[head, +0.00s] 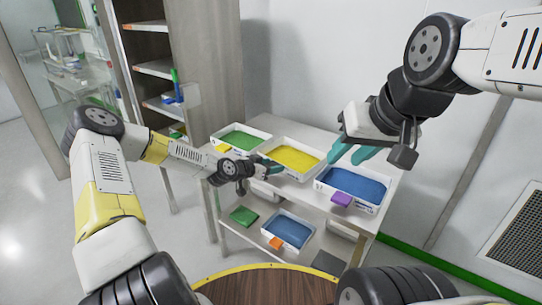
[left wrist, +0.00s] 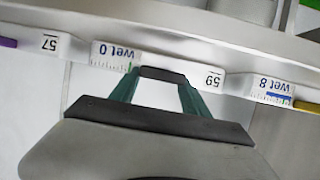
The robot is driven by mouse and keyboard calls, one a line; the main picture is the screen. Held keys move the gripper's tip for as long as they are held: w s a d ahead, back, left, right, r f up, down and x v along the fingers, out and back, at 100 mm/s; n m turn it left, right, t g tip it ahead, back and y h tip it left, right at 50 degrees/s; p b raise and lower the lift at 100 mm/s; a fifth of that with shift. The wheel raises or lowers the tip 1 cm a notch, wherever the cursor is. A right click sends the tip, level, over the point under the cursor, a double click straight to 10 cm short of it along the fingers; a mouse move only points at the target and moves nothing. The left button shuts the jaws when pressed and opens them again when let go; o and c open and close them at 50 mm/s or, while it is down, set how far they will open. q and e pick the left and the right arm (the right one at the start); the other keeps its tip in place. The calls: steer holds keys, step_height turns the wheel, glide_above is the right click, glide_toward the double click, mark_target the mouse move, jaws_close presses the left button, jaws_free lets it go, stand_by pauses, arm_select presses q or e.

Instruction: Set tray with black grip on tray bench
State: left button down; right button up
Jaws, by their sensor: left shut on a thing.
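A white tray with yellow contents (head: 318,158) is at the top of the white table (head: 225,187), between two other trays. My left gripper (head: 270,166) is at its front edge. In the left wrist view my left gripper (left wrist: 160,76) has its teal fingers closed on the small black grip (left wrist: 163,75) of this tray, whose white front (left wrist: 195,79) shows upside down. I cannot tell whether the tray is clear of the tabletop. My right gripper (head: 348,157) is open and empty, above the gap between the yellow and blue trays.
A green-filled tray with yellow grip (head: 222,148) stands left, a blue-filled tray with purple grip (head: 342,199) right. Below are a blue tray with orange grip (head: 276,243) and a green mat (head: 243,215). A shelf cabinet (head: 205,60) stands behind, left. A round wooden top (head: 265,285) is in front.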

arm_select(q)
steer(key=shift+c, duration=2.2)
jaws_free()
steer(key=v, duration=0.7)
steer(key=shift+s+a+r, duration=0.2)
steer(key=shift+s+r, duration=0.05)
steer(key=shift+s, duration=0.05)
steer(key=shift+s, duration=0.1)
